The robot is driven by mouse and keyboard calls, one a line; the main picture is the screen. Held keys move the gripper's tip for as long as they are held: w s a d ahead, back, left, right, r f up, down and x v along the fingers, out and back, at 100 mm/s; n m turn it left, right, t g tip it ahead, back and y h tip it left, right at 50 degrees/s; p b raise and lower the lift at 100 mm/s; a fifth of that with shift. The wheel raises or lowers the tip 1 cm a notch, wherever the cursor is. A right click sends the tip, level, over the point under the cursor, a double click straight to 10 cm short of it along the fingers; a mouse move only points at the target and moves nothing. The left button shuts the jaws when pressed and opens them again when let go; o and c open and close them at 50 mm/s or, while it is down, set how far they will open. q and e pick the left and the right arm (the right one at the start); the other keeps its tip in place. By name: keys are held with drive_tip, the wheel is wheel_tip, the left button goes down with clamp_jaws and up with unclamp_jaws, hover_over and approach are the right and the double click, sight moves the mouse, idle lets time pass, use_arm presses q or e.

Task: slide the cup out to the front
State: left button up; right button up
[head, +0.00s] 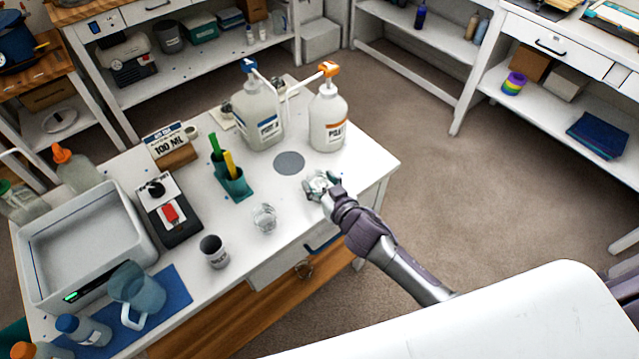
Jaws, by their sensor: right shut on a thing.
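My right gripper (322,184) is at the right part of the white table, just in front of and to the right of a grey round spot (289,163). It is shut on what looks like a small clear cup, mostly hidden by the fingers. A second clear cup (264,218) stands upright on the table to the left of the gripper, apart from it. Two pump bottles stand behind: one with a blue pump (262,115) and one with an orange pump (328,122). My left gripper is not in view.
A white tub (84,232) and a blue jug (138,288) are farther left. The table's right corner is clear.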

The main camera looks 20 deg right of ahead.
drive_tip(key=shift+w, duration=0.1)
drive_tip(key=o, duration=1.2)
drive_tip(key=v, duration=1.2)
drive_tip(key=shift+f, duration=0.1)
